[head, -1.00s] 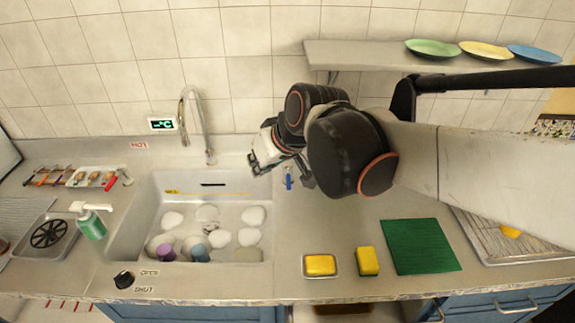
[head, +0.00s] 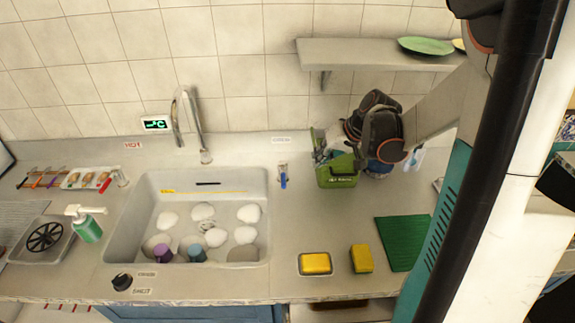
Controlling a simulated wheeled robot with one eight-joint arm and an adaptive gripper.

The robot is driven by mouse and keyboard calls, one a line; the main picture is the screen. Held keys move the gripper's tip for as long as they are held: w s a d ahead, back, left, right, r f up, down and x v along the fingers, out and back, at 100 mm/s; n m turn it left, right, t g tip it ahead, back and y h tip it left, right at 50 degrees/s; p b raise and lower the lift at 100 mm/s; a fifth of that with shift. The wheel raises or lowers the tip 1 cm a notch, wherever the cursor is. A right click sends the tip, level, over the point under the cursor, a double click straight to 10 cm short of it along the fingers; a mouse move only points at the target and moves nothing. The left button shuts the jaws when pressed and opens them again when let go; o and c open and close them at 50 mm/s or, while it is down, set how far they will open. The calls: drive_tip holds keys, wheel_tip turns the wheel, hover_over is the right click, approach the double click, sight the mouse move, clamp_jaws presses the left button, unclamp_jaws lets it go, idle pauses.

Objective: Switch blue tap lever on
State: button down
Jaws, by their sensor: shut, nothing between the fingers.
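The blue tap lever (head: 283,182) hangs from a small metal fitting on the counter, just right of the sink. It points down toward the front. My gripper (head: 337,142) is to the right of the lever, apart from it, at the green container. It is shut and empty. Its fingers are small and partly hidden by the container, so I cannot tell whether it touches it. The curved metal faucet (head: 190,120) stands behind the sink.
The green container (head: 338,173) stands right of the lever. The sink (head: 140,215) holds white rounded dishes and two cups. Yellow sponges (head: 361,259) and a green mat (head: 402,242) lie in front. Counter around the lever is clear. A shelf (head: 350,52) hangs above.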

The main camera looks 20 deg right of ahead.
sight(283, 175)
drive_tip(key=shift+s+d+f, duration=0.2)
drive_tip(key=shift+d+f, duration=0.1)
drive_tip(key=shift+d, duration=0.2)
drive_tip(key=w+a+f+b, duration=0.4)
drive_tip(key=w+a+f, duration=0.2)
drive_tip(key=f, duration=0.3)
drive_tip(key=shift+w+a, duration=0.2)
idle(0.4)
